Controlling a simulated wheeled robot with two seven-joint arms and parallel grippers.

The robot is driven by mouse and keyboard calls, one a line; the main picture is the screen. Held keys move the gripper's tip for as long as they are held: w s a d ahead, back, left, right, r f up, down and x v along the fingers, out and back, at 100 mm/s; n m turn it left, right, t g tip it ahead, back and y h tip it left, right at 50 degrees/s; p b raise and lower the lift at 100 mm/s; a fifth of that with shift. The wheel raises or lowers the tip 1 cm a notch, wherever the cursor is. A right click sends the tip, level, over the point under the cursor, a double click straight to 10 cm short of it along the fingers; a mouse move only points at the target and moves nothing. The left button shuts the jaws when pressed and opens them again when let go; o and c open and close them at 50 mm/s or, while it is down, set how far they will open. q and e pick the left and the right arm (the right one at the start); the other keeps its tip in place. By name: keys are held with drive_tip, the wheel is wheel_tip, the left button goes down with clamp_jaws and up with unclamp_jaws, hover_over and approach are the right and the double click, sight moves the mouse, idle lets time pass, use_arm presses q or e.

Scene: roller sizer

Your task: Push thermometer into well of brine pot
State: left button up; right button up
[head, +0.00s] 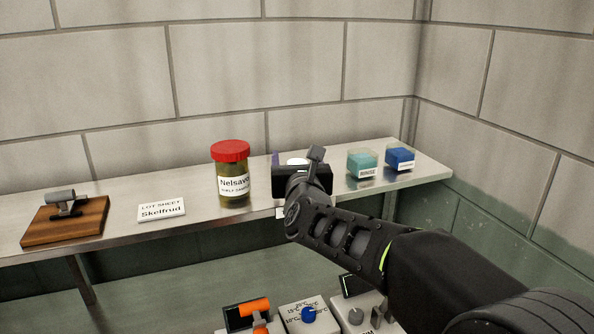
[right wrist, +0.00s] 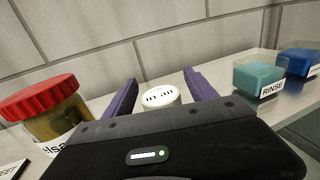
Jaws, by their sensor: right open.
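My right gripper (head: 300,170) is over the back shelf, its arm coming in from the lower right. In the right wrist view its two purple fingers (right wrist: 160,84) are open and apart. A white round top with dark slots (right wrist: 160,96) shows between and beyond them; I cannot tell whether it is the brine pot or another thing. Its white top (head: 296,161) is mostly hidden behind the gripper in the head view. I cannot make out a thermometer or its well in either view. My left gripper is not in view.
A red-lidded jar (head: 232,172) stands left of the gripper, with a lot sheet card (head: 161,209) and a wooden board with a grey device (head: 65,220) further left. A teal RINSE container (head: 362,162) and a blue one (head: 399,158) stand right. Control boxes (head: 305,315) are below.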

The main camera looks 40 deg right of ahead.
drive_tip(key=shift+c, duration=0.4)
clamp_jaws()
idle(0.4)
